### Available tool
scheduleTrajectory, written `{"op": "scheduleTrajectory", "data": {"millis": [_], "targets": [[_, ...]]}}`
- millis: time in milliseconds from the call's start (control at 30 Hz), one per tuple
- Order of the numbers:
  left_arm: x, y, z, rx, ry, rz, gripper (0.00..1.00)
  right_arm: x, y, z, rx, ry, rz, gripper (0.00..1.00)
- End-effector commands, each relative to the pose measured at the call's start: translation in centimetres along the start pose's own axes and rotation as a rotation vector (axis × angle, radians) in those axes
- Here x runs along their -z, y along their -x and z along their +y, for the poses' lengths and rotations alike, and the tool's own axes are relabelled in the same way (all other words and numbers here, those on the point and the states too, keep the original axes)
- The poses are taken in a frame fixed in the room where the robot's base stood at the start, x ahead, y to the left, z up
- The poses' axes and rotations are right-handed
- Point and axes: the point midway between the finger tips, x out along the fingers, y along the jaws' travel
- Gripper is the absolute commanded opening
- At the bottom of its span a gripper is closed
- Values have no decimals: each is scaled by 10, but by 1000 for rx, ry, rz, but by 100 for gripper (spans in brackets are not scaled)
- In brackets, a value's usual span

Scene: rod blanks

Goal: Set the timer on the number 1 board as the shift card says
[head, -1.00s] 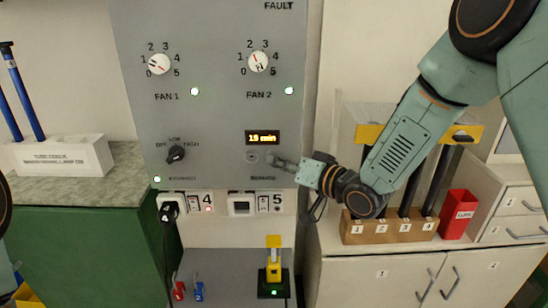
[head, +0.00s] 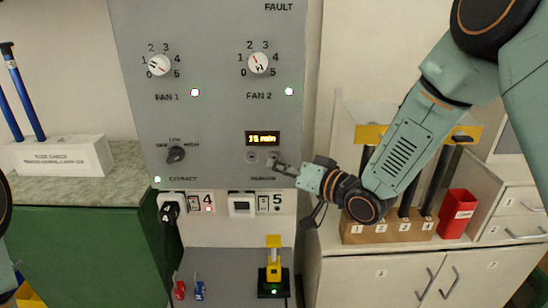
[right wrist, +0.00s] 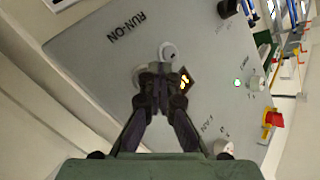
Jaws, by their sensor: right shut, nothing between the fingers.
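The timer is a small amber display (head: 262,138) on the grey board (head: 215,112); it seems to read 15 min, in blurred digits. Two round buttons sit below it, a left one (head: 251,156) and a right one (head: 273,154). My right gripper (head: 279,166) is shut and empty, its tips just below and right of the right button. In the right wrist view its closed fingertips (right wrist: 159,69) are close to the two buttons, partly covering one; I cannot tell whether they touch. My left gripper is not in view. No shift card is legible.
The board also carries the fan 1 dial (head: 159,65), fan 2 dial (head: 258,63) and extract knob (head: 176,154). Sockets (head: 241,204) sit below. A wooden block (head: 387,231) with upright black rods and a red bin (head: 457,213) stand right, under my right arm.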

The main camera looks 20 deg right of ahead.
Motion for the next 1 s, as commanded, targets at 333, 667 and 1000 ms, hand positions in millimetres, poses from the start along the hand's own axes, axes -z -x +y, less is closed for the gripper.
{"op": "scheduleTrajectory", "data": {"millis": [333,667,1000], "targets": [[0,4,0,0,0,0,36,-10,14,-10,-1,-2,-1,0],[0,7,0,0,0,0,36,-24,32,-24,0,-1,-1,0],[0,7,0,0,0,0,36,-25,35,-25,0,0,0,0]]}}
